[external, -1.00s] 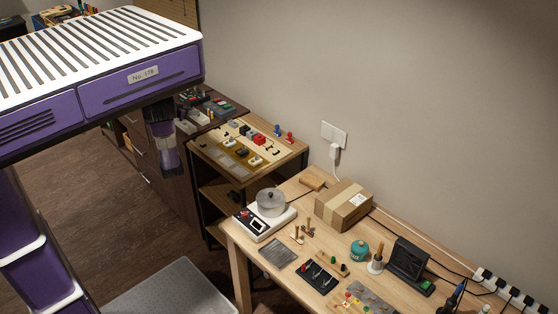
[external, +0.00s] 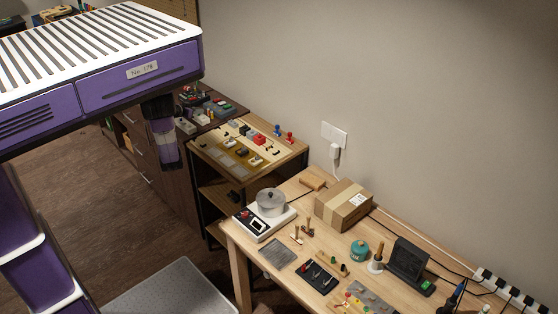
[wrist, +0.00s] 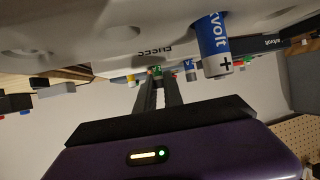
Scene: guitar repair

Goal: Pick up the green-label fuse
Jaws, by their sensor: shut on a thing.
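In the wrist view my gripper (wrist: 159,78) reaches out with its two dark fingers close together. A small green piece shows between the fingertips, which fits the green-label fuse (wrist: 155,72); its label cannot be read. The fingers are shut on it. Just behind it is a pale tray or holder (wrist: 110,40) with lettering that seems to read "FUSES". In the external view the fingertips and the fuse are hidden behind my own purple body and arm.
A large blue and white battery (wrist: 214,45) with a plus mark is close by on the right in the wrist view. A smaller blue piece (wrist: 189,65) is near the fingers. In the external view, a dark cabinet top (external: 225,108) holds several small parts.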

